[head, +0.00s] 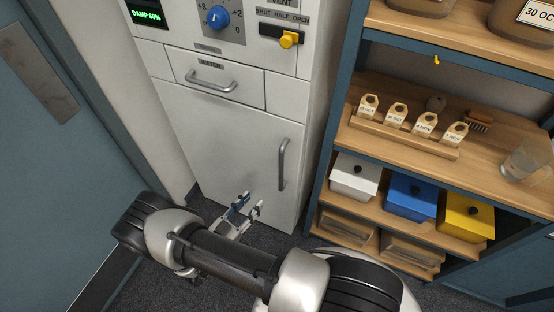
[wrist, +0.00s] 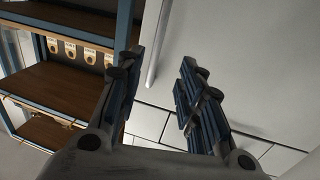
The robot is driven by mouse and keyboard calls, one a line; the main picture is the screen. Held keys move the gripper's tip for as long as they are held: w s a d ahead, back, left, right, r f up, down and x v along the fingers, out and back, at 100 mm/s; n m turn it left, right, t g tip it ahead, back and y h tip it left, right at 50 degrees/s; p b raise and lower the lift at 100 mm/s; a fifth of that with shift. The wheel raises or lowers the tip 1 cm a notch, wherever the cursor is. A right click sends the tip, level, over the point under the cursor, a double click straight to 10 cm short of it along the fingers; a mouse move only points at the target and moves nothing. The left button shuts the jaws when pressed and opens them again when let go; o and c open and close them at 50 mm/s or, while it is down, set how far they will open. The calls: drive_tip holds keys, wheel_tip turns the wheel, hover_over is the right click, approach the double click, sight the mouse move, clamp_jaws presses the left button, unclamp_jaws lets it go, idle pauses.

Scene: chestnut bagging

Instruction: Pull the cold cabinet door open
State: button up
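The cold cabinet door (head: 228,150) is a pale panel low on the white cabinet and looks shut. Its upright metal handle (head: 282,164) is near its right edge. In the wrist view the handle (wrist: 153,60) shows as a pale bar above and between the fingers. My gripper (head: 247,207) is in front of the lower part of the door, below and left of the handle. In the wrist view my gripper (wrist: 158,85) has its two fingers spread apart with nothing between them. It does not appear to touch the handle.
A water drawer (head: 215,80) with its own handle is above the door. A wooden shelf (head: 495,165) with tags and white, blue and yellow boxes stands close on the right. A blue-grey door (head: 60,170) is on the left. Some dark floor (head: 285,243) shows below.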

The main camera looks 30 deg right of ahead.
sight(280, 171)
drive_tip(key=b+x, duration=0.2)
drive_tip(key=x, duration=1.5)
drive_tip(key=shift+s+d, duration=0.1)
drive_tip(key=shift+s, duration=0.05)
drive_tip(key=shift+c, duration=0.2)
clamp_jaws()
